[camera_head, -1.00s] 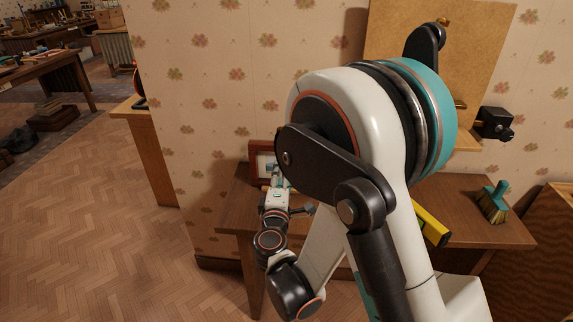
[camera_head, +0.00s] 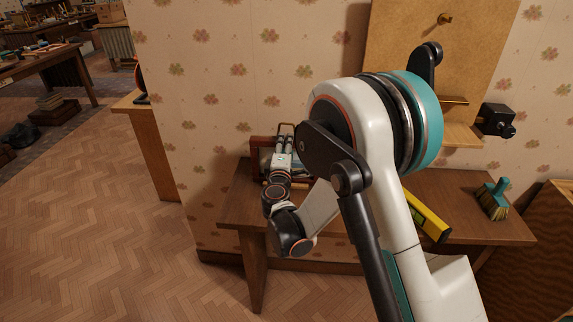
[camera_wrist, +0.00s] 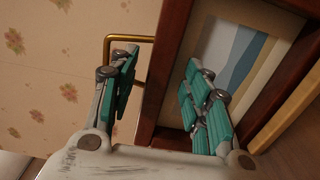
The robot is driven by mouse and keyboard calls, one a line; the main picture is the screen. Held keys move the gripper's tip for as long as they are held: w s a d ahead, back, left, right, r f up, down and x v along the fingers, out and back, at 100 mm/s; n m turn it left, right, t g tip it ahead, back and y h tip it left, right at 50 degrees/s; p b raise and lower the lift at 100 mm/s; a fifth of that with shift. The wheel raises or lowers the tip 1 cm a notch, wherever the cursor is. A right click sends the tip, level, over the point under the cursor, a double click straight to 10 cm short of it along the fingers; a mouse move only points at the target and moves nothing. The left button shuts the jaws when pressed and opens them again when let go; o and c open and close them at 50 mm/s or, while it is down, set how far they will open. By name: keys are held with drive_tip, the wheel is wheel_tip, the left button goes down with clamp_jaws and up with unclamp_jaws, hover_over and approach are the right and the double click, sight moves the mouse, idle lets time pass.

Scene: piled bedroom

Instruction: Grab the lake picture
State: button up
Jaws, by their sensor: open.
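The lake picture is a framed print with blue and pale bands in a red-brown wooden frame. In the wrist view the print (camera_wrist: 236,55) is partly cut off and partly covered by a finger. My gripper (camera_wrist: 160,62) is open, with teal-padded fingers on either side of the frame's near side bar (camera_wrist: 166,80). One finger is over the picture's face, the other beyond the frame's outer edge. I cannot tell whether either touches. In the head view the frame (camera_head: 257,148) stands on the desk, mostly hidden behind my gripper (camera_head: 285,135).
The wooden desk (camera_head: 455,190) stands against the flowered wall. A yellow level (camera_head: 428,215) and a teal brush (camera_head: 493,198) lie on its right part. A bent brass rod (camera_wrist: 128,38) shows beside the frame. Open floor (camera_head: 120,230) lies to the left.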

drive_tip(key=shift+w, duration=0.3)
clamp_jaws()
drive_tip(key=shift+r, duration=0.1)
